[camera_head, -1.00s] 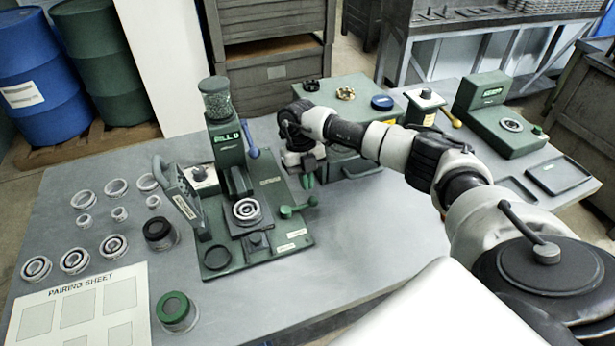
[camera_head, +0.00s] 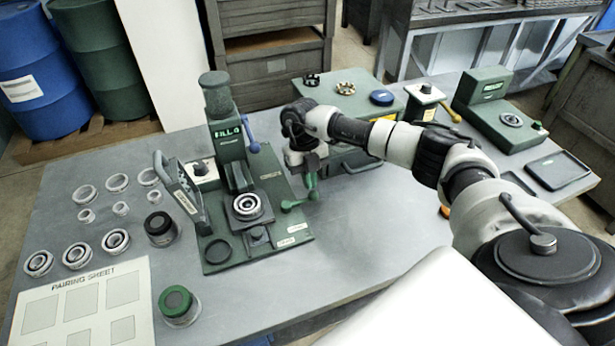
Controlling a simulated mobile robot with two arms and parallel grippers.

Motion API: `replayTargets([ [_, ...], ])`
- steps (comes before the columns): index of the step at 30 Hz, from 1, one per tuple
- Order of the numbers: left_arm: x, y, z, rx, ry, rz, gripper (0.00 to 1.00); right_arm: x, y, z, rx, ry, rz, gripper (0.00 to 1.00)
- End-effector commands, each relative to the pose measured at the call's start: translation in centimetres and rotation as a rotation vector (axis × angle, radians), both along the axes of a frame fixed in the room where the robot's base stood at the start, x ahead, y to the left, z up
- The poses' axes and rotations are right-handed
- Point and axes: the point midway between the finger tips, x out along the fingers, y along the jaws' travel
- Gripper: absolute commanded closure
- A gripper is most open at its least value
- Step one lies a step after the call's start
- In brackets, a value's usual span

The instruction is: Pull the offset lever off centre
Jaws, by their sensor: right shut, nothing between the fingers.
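The green machine (camera_head: 228,140) stands on the grey table with a ring (camera_head: 247,205) on its middle seat. A short green-handled lever (camera_head: 292,205) sticks out to the right from its base. I cannot read which lever is labelled as the offset lever. A blue-handled lever (camera_head: 249,134) rises beside the column. My right gripper (camera_head: 312,188) points down at the outer end of the green lever. It is shut and empty, its green fingertips overlapping the lever's end in the picture; I cannot tell whether they touch. My left gripper is not in view.
A green cabinet (camera_head: 350,108) stands behind my right gripper. The table right of the machine's base is clear.

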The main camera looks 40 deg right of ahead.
Motion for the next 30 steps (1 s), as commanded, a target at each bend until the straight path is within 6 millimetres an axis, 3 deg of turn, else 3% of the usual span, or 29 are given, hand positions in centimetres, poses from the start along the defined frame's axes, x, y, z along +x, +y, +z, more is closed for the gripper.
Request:
replayTargets([
  [30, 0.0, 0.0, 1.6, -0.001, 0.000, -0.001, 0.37, -1.7, 0.0, 0.1, -0.001, 0.001, -0.172, 1.00],
])
